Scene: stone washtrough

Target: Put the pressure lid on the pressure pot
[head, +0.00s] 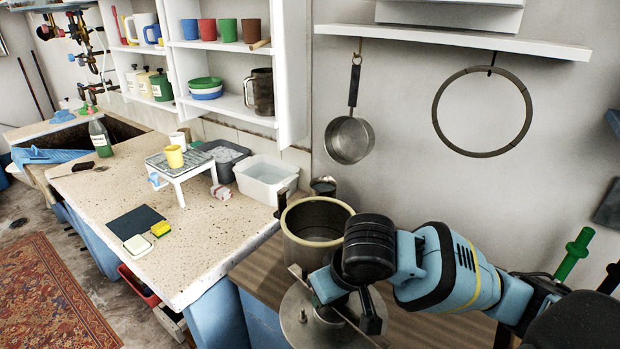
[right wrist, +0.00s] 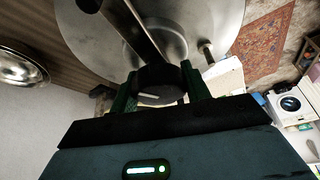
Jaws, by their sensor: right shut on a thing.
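The pressure pot (head: 300,256) is a grey metal pot with a pale rim. It stands open on the brown wooden surface in the head view. The pressure lid (head: 294,322) is a round grey metal disc with a bar across it, in front of the pot and nearer to me. My right gripper (head: 345,308) is over the lid and largely hides its middle. In the right wrist view the green fingers (right wrist: 160,88) are shut on the black knob of the lid (right wrist: 222,22). The lid is apart from the pot's opening. My left gripper is not in view.
A speckled counter (head: 215,235) lies left of the pot, with a white tub (head: 265,180) and a small rack (head: 180,164). A small dark pot (head: 323,187) stands behind the pressure pot. A pan (head: 349,140) and a ring (head: 437,112) hang on the wall.

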